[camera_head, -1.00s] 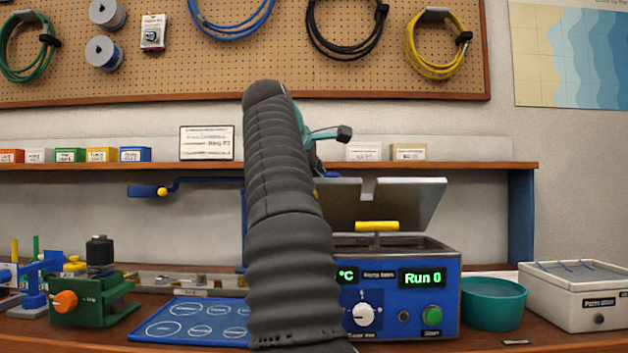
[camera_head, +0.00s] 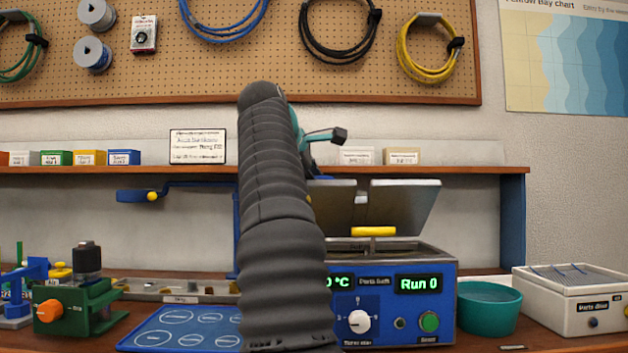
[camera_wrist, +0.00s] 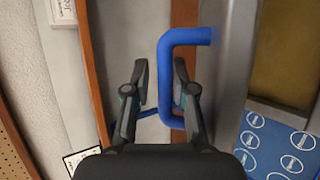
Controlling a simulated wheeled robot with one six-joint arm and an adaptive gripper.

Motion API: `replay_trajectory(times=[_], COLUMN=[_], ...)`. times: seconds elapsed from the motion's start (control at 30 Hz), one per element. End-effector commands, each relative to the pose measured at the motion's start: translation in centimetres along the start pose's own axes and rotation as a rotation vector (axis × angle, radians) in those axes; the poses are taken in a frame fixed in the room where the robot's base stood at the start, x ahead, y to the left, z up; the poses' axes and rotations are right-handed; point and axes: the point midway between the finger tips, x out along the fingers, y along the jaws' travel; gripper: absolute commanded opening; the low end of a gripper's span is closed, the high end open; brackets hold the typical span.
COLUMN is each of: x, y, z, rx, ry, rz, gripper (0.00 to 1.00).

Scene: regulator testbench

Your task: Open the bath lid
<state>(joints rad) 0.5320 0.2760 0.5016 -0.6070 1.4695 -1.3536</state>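The blue bath (camera_head: 392,268) has green readouts and sits right of my arm. Its grey metal lid (camera_head: 402,205) is raised and tilted steeply up at the back, with a notch in its upper edge. My arm hides the lid's left part. In the wrist view, a blue bracket-shaped handle (camera_wrist: 166,80) stands out from a grey panel. My gripper (camera_wrist: 161,68) straddles the handle's long bar, one finger on each side, with a gap visible at the left finger. In the head view, my arm mostly hides the gripper.
A yellow bar (camera_head: 373,232) stands over the bath's opening. A teal bowl (camera_head: 487,308) and a white box (camera_head: 575,297) are to the right. A blue mat (camera_head: 150,337) and green fixture (camera_head: 85,300) are left. A shelf (camera_head: 440,169) runs behind the lid.

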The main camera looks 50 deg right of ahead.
Motion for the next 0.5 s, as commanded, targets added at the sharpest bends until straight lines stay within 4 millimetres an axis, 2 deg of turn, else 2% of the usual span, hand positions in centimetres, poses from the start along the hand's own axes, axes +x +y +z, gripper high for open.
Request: replay_trajectory(times=[0.27,0.5], x=[-0.1,-2.3], y=[-0.1,0.0], z=[-0.1,-0.1], rx=[-0.001,-0.001], ry=[0.002,0.003], rz=[-0.002,0.0], gripper=[0.25,0.25])
